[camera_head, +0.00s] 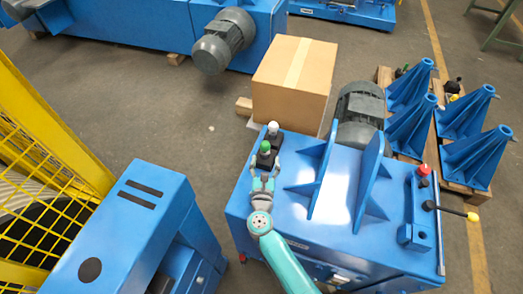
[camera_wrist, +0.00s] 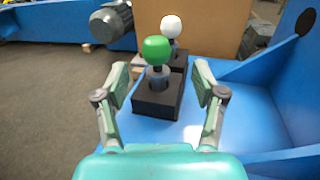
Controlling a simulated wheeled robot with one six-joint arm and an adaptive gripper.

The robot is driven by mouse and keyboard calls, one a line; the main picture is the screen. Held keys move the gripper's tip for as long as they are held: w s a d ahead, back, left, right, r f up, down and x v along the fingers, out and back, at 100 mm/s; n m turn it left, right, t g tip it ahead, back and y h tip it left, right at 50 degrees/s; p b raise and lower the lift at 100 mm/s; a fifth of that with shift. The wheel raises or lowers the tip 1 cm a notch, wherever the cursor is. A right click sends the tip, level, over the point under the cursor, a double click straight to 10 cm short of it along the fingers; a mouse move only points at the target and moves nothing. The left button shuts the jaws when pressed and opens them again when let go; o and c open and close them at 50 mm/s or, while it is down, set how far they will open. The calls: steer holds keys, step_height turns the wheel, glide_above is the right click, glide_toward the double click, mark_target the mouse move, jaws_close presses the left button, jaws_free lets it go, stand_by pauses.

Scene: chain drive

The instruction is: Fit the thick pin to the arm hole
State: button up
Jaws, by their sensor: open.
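I cannot tell which pin is the thick one. My gripper (camera_head: 264,172) is open and empty, its fingers (camera_wrist: 161,82) on either side of the green-knobbed pin's view, apart from it. I cannot make out the arm hole for certain.
Tall blue plates (camera_head: 367,180) rise from the machine top right of my gripper. A red knob (camera_head: 424,170) and yellow-tipped lever (camera_head: 472,216) are at the right edge. A cardboard box (camera_head: 293,80) stands behind. Bare blue surface (camera_wrist: 230,105) lies right of the blocks.

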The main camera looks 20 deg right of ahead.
mark_target(265, 150)
steer(key=x, duration=0.2)
steer(key=shift+w+d, duration=0.15)
steer(key=shift+w, duration=0.15)
steer(key=shift+a+x, duration=0.15)
steer(key=shift+x, duration=1.15)
steer(key=shift+a+x, duration=0.15)
steer(key=shift+x, duration=1.2)
steer(key=shift+w, duration=0.1)
jaws_close()
